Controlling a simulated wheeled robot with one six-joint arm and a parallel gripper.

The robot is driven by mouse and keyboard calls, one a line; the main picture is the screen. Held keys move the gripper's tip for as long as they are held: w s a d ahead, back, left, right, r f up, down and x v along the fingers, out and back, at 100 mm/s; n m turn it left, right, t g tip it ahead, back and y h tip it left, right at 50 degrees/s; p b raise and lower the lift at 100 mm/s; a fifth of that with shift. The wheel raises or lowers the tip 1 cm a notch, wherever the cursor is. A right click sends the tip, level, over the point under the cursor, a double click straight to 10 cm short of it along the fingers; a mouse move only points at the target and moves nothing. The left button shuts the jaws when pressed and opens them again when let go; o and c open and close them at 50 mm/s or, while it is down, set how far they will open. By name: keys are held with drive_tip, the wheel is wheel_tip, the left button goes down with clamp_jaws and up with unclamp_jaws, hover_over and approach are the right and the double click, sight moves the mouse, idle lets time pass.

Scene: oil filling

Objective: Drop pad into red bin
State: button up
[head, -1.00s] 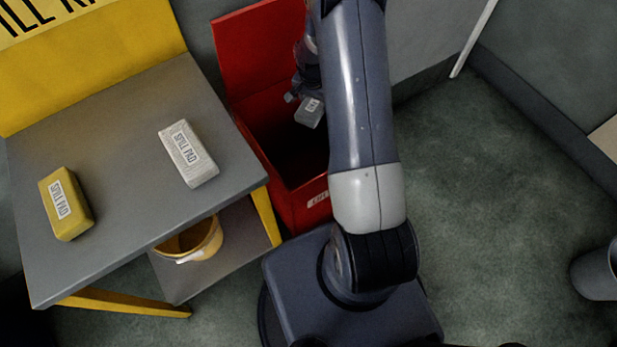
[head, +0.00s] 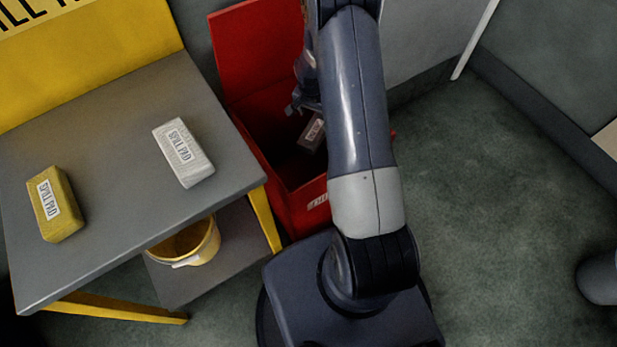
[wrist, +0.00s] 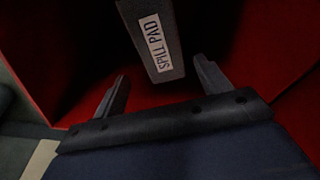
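The grey spill pad (head: 313,133) is inside the red bin (head: 222,58), below my gripper. In the wrist view the same pad (wrist: 154,42) shows its white label beyond the fingertips, clear of both fingers. I cannot tell whether it rests on the bin floor or is still falling. My gripper (wrist: 160,84) is open and empty over the bin. In the head view my gripper (head: 301,106) is partly hidden by my arm, which also covers the bin's right side.
A grey table (head: 105,140) left of the bin holds a white spill pad (head: 184,153) and a yellow spill pad (head: 54,204). A yellow bucket (head: 186,243) stands on its lower shelf. Open floor lies to the right, with a grey cylinder (head: 598,277) at the edge.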

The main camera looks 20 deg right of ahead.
drive_tip(key=o, duration=0.3)
wheel_tip(320, 180, up, 11)
drive_tip(key=s+a+p, duration=0.1)
drive_tip(key=shift+f, duration=0.15)
drive_tip(key=shift+a, duration=0.1)
idle(0.4)
drive_tip(key=f, duration=0.7)
drive_tip(key=d+f+b, duration=0.1)
drive_tip(key=f, duration=0.2)
drive_tip(key=shift+w+d+f, duration=0.1)
drive_tip(key=shift+w+f, duration=0.15)
drive_tip(key=shift+w, duration=0.15)
drive_tip(key=shift+r+p, duration=1.45)
drive_tip(key=shift+r, duration=1.05)
